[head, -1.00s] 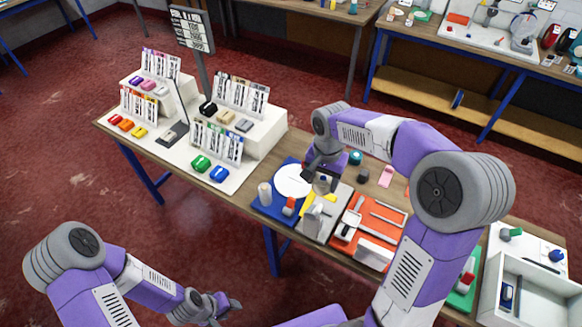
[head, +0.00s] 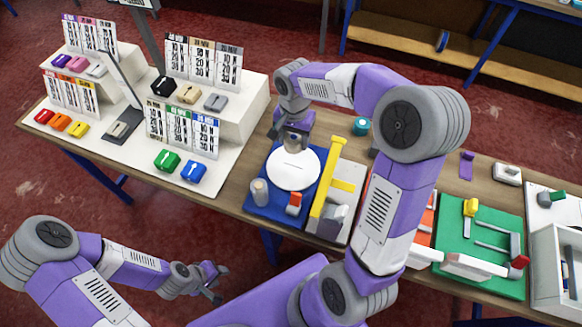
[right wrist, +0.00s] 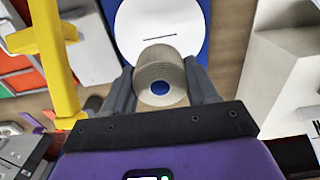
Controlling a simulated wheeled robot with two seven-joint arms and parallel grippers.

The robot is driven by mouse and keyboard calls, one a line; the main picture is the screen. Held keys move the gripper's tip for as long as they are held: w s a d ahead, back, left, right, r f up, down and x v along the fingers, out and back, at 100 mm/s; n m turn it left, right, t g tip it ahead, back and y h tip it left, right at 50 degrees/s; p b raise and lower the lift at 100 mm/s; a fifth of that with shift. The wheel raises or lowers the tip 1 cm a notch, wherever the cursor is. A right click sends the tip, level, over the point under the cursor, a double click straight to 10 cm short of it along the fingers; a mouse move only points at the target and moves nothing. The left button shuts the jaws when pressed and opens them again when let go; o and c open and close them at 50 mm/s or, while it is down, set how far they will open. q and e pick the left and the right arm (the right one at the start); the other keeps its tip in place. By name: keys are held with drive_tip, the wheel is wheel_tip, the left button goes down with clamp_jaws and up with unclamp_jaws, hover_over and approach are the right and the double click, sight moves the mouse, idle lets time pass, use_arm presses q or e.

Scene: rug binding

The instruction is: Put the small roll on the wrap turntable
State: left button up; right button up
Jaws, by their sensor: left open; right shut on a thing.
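The wrap turntable is a white round disc (head: 293,172) with a dark slit, on a blue board; it also shows in the right wrist view (right wrist: 135,30). My right gripper (head: 295,143) is at the disc's far edge in the head view. In the right wrist view it (right wrist: 160,88) is shut on the small roll (right wrist: 160,72), beige with a blue core. The roll overlaps the disc's edge there; I cannot tell whether they touch. In the head view the gripper mostly hides the roll. My left gripper (head: 214,284) is open and empty, in front of the table.
A cream cylinder (head: 260,192) and a red-topped block (head: 294,203) stand on the blue board (head: 270,208). A yellow upright bar (head: 327,180) rises right of the disc. A stepped white display (head: 225,125) is at the left. My right arm hides part of the table.

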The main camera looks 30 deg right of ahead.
sight(293, 166)
wheel_tip(293, 166, down, 10)
drive_tip(key=shift+f+b, duration=0.1)
drive_tip(key=shift+b, duration=0.9)
drive_tip(key=shift+f, duration=0.1)
drive_tip(key=o, duration=1.1)
drive_tip(key=shift+c, duration=0.2)
wheel_tip(293, 166, up, 12)
drive_tip(key=shift+r+p, duration=0.2)
drive_tip(key=shift+p, duration=1.05)
